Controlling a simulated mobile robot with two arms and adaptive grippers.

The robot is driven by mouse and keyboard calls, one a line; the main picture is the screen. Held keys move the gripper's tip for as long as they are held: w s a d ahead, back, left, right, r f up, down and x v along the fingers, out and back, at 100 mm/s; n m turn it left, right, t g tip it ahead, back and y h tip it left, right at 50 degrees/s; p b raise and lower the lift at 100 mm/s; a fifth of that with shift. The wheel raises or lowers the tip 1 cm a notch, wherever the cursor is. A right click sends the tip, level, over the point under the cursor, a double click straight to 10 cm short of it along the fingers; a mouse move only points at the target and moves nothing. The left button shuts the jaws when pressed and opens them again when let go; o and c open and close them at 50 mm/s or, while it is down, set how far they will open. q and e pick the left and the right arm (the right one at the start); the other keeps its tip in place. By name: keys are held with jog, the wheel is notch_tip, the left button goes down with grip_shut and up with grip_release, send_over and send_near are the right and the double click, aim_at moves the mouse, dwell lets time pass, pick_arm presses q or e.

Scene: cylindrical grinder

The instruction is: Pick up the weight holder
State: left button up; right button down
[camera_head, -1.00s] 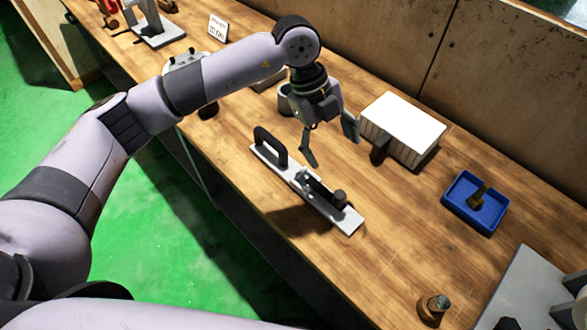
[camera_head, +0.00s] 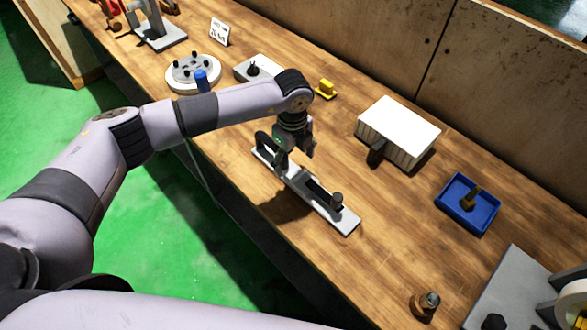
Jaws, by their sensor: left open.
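A long flat grey bar (camera_head: 334,211) with a black loop handle (camera_head: 263,141) at its far left end lies on the wooden bench. A dark slot and a small upright post are at its near right end. It is likely the weight holder, but no label shows. My left gripper (camera_head: 289,155) is open and points down over the handle end of the bar. Its fingers partly hide the handle. I cannot tell whether they touch it. My right gripper is out of view.
A white-topped box (camera_head: 398,126) and a blue tray (camera_head: 452,214) stand right of the bar. A brown cylinder (camera_head: 418,304) stands near the front edge.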

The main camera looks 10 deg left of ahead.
aim_at(293, 174)
pick_arm(q)
notch_tip(293, 174, down, 5)
jog(key=shift+r+p, duration=0.1)
jog(key=shift+p, duration=1.05)
jog(key=shift+f, duration=0.35)
jog(key=shift+c, duration=0.4)
jog(key=c, duration=1.5)
grip_shut()
jog(key=shift+r, duration=0.15)
